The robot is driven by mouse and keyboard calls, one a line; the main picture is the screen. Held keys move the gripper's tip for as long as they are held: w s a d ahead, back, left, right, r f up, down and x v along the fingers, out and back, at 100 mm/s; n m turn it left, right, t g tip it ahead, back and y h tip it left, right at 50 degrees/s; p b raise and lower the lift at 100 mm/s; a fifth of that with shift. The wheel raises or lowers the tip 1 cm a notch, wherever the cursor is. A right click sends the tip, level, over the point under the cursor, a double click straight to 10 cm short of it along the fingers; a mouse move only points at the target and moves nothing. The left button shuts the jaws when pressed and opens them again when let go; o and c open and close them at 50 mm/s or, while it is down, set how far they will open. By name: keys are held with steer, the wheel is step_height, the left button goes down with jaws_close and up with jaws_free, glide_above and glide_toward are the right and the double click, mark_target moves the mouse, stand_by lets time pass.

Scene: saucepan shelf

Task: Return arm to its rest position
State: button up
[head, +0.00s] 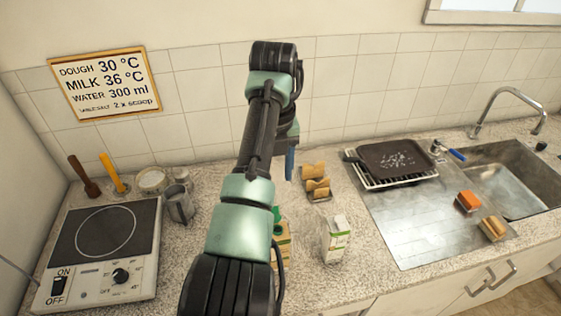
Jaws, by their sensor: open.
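My arm rises from the bottom middle of the head view, in front of the counter, and bends at a high joint near the tiled wall. My gripper (290,162) is only partly seen behind the forearm. A blue finger-like part points down above the counter, and the arm hides the rest. It is open, and nothing can be seen held in it.
A hot plate (105,240) and a metal jug (179,204) stand left. A carton (335,240) and wooden holder (317,182) stand right of my arm. Further right are a dark tray (396,160) on a rack, sponges (467,201), a sink (515,175) and a faucet (508,105).

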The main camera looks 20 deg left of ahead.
steer(key=w+d+r+n+t+b, duration=0.1)
steer(key=w+d+r+n+t, duration=0.6)
steer(key=w, duration=0.2)
steer(key=d+r+n+t, duration=0.5)
steer(key=r+n+t, duration=0.1)
steer(key=r, duration=0.5)
steer(key=s+d+r+n+t+b, duration=0.1)
steer(key=s+d+r+n+t, duration=0.1)
steer(key=s+r+n+t, duration=0.3)
steer(key=s+d+r+n+t, duration=0.1)
steer(key=s+d+r+n, duration=0.1)
steer(key=r, duration=0.5)
steer(key=s+d+r+n+t, duration=0.1)
steer(key=s+r+n+t, duration=0.3)
steer(key=s, duration=0.5)
steer(key=s+d+r+n+t+b, duration=0.1)
steer(key=s+r+n+t, duration=0.3)
steer(key=s+r, duration=0.3)
steer(key=shift+s+d+r+n, duration=0.3)
steer(key=shift+s+n, duration=0.3)
steer(key=shift+s, duration=0.35)
steer(key=shift+f, duration=0.1)
